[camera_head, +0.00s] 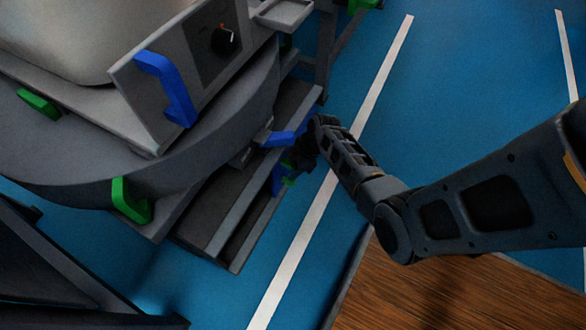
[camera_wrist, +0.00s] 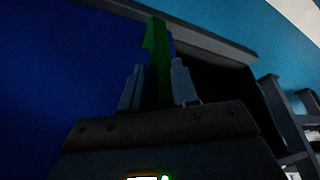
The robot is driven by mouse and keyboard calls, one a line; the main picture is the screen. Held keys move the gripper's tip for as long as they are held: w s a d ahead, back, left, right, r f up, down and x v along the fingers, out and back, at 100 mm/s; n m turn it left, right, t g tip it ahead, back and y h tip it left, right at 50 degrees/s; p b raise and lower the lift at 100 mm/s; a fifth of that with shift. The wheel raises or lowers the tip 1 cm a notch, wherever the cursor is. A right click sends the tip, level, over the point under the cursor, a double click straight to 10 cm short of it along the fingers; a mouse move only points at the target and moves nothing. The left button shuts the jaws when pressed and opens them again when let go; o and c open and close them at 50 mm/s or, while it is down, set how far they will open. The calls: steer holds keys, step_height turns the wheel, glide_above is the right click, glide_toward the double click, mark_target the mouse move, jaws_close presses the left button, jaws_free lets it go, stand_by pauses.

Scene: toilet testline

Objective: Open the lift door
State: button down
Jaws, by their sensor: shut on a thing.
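My gripper (camera_wrist: 156,84) is shut on a green handle (camera_wrist: 158,45), which stands between its two fingers in the wrist view. A dark blue surface (camera_wrist: 60,75) fills the left of that view; I take it to be the lift door, but it is too dark to be sure. In the head view my gripper (camera_head: 300,158) is low beside the grey machine, at its right side. A small blue part (camera_head: 277,178) and a bit of green (camera_head: 288,181) show by the fingers, which are mostly hidden there.
A blue handle (camera_head: 282,138) sticks out just left of my gripper. A larger blue handle (camera_head: 172,90) and green handles (camera_head: 130,202) are on the grey machine (camera_head: 215,120). Blue floor with a white line (camera_head: 300,245) lies open to the right. A wooden surface (camera_head: 430,290) is at the bottom.

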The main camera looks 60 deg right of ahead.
steer(key=shift+s, duration=0.1)
steer(key=c, duration=1)
jaws_free()
steer(key=p+v, duration=0.4)
steer(key=v, duration=0.3)
steer(key=shift+r, duration=0.35)
